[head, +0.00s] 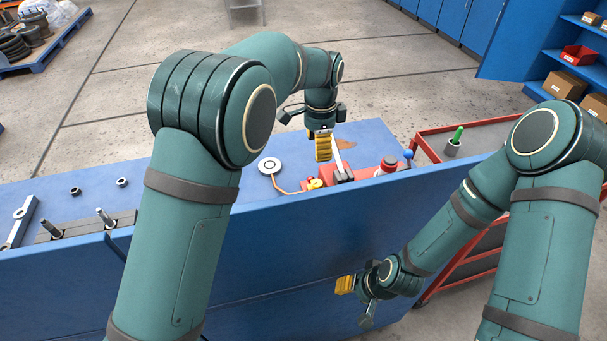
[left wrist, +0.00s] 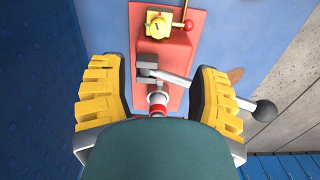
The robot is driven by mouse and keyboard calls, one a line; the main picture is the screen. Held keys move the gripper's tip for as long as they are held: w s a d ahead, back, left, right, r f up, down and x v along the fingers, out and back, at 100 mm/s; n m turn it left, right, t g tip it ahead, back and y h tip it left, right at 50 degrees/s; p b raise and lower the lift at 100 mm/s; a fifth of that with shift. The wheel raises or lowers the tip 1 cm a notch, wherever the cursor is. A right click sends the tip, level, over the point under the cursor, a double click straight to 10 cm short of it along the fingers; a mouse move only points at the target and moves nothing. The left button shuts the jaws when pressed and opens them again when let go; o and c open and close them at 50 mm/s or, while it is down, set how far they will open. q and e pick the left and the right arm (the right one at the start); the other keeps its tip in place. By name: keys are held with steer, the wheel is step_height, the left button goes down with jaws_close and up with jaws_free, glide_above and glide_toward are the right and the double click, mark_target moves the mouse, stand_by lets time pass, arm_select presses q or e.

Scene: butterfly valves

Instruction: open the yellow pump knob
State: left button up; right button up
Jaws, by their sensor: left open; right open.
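The yellow pump knob (left wrist: 158,24) shows at the top of the left wrist view, with a red-tipped lever at its side, on a red base (left wrist: 176,55). In the head view the yellow knob (head: 314,184) is small, at the left end of the red base (head: 362,174) on the bench. My left gripper (head: 322,148) hangs above the base, its yellow-padded fingers apart and apparently empty; the knob lies beyond the fingers, not between them. My right gripper (head: 356,298) is open in front of the bench's front panel, low down, and holds nothing visible.
The blue bench (head: 210,222) carries a white round gauge (head: 270,165) and loose rings. A grey lever (left wrist: 175,77) with a dark ball crosses under my left fingers, beside a red-and-white cylinder (left wrist: 158,98). A red cart (head: 424,142) stands at the right.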

mark_target(317, 183)
arm_select(q)
step_height(317, 183, down, 14)
steer(key=shift+s+r, duration=0.1)
steer(key=shift+r, duration=0.15)
stand_by(0.3)
jaws_close()
